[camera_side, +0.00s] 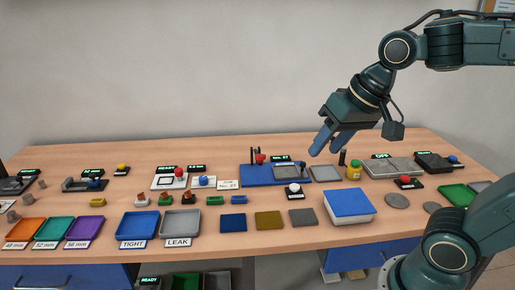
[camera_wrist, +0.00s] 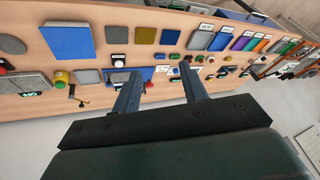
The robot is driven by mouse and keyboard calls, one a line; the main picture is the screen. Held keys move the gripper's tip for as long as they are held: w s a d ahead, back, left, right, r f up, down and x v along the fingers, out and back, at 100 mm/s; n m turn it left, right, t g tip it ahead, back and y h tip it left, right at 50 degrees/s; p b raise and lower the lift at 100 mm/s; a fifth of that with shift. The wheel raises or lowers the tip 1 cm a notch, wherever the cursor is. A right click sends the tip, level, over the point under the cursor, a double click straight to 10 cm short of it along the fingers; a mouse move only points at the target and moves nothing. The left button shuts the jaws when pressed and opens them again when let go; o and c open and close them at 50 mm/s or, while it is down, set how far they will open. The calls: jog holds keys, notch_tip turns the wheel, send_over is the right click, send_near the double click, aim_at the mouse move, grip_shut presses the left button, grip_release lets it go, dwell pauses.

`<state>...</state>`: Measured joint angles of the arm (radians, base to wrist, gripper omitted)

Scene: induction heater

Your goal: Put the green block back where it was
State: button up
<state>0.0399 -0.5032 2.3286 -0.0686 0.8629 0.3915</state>
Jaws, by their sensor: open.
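A small green block (camera_side: 215,200) lies on the table in the side view, in a row of small pieces behind the grey LEAK tray (camera_side: 181,223). A blue block (camera_side: 239,201) lies just right of it. My gripper (camera_side: 324,150) is open and empty, raised above the back of the table, well right of the green block. Its two fingers also show apart in the wrist view (camera_wrist: 160,73), with nothing between them.
The blue TIGHT tray (camera_side: 139,225) and several coloured trays stand at the front left. A blue board (camera_side: 262,182) with a lever and a red knob lies left of my gripper. A blue-topped box (camera_side: 348,204) and a yellow button post (camera_side: 353,172) stand nearby.

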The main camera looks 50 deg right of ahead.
jog(key=s+f+n, duration=0.2)
jog(key=s+n, duration=0.2)
jog(key=s, duration=0.2)
jog(key=shift+s+d, duration=0.15)
jog(key=shift+s, duration=0.25)
dwell(0.9)
